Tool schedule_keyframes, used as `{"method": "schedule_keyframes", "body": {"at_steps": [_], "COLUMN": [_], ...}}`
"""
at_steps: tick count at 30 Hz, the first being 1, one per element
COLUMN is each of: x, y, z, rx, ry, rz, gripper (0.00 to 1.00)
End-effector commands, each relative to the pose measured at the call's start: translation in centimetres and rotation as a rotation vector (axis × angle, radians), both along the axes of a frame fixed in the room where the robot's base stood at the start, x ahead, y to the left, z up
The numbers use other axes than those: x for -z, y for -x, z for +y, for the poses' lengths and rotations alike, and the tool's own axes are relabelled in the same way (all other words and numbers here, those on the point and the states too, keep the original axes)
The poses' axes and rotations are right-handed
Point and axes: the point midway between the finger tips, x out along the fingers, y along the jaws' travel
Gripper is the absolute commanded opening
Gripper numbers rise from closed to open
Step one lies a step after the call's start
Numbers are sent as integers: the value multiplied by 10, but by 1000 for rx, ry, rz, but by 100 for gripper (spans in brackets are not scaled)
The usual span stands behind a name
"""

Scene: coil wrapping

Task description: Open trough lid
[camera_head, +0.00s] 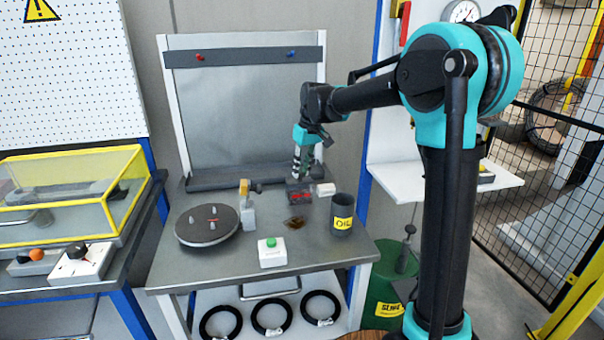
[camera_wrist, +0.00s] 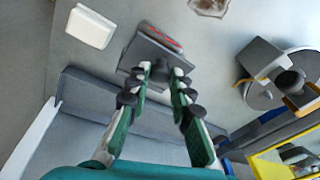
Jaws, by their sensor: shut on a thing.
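My gripper (camera_head: 301,178) points down over the back right of the grey table. In the wrist view, my gripper (camera_wrist: 160,72) has its fingertips closed around a small dark knob. The knob is on a dark, lid-like plate (camera_wrist: 146,51) with a red marking. In the head view this dark piece with the red marking (camera_head: 299,196) is just below the fingertips. It looks low over the table; whether it is seated or raised I cannot tell. The fingers partly hide the knob.
A white block (camera_head: 324,189) and a dark oil cup (camera_head: 342,213) stand to the right. A brown stain (camera_head: 294,223), a green-button box (camera_head: 271,252), an upright fixture (camera_head: 248,211) and a round pegged disc (camera_head: 207,225) share the table. A yellow-framed clear case (camera_head: 124,185) stands at left.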

Motion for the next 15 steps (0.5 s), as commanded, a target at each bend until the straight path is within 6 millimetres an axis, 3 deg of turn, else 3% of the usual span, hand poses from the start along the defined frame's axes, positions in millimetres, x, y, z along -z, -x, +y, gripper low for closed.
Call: {"method": "schedule_keyframes", "body": {"at_steps": [15], "x": [-15], "y": [-29], "z": [8], "rx": [0], "ry": [112], "rz": [393], "gripper": [0]}}
